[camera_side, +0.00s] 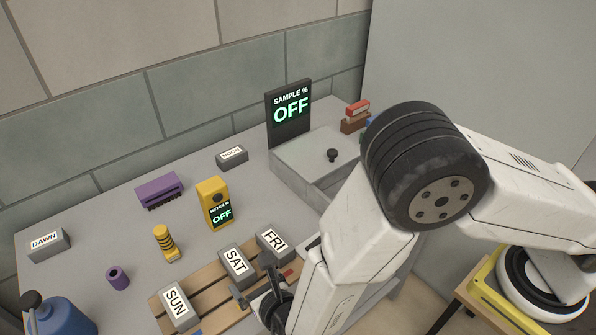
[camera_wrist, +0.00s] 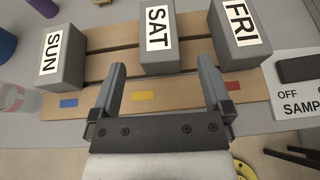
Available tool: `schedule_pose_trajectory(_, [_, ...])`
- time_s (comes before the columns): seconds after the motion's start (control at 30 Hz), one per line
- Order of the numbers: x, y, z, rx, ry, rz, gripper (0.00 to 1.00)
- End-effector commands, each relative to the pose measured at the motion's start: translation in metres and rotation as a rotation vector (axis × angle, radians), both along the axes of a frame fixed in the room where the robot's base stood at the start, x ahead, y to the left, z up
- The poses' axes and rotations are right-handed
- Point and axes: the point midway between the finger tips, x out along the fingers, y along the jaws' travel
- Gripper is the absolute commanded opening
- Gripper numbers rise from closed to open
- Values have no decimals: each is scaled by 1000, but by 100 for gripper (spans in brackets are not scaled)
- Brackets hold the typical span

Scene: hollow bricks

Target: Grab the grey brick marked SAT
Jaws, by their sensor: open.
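The grey brick marked SAT (camera_side: 237,262) lies in the middle of a wooden pallet (camera_side: 207,281), between the grey bricks SUN (camera_side: 177,306) and FRI (camera_side: 272,241). In the wrist view the SAT brick (camera_wrist: 157,47) is upper centre, beyond my fingertips, with its label facing up. My gripper (camera_wrist: 165,78) is open and empty, fingers pointing toward the SAT brick and apart from it. In the side view my gripper is at the pallet's near edge, partly hidden by my arm.
SUN (camera_wrist: 62,60) and FRI (camera_wrist: 235,35) flank SAT closely, with gaps between. Blue, yellow and red marks line the pallet's near slat. Behind stand a yellow meter (camera_side: 215,203), a yellow-black object (camera_side: 165,243), a purple block (camera_side: 159,190) and a grey sample station (camera_side: 300,165) reading OFF.

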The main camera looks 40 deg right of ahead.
Motion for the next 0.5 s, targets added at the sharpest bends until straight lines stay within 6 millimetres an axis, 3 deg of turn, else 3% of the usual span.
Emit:
schedule_pose_trajectory(0.2, [16, -1, -6, 1, 1, -3, 100])
schedule_pose_trajectory(0.5, [21, -1, -9, 0, 2, -3, 100])
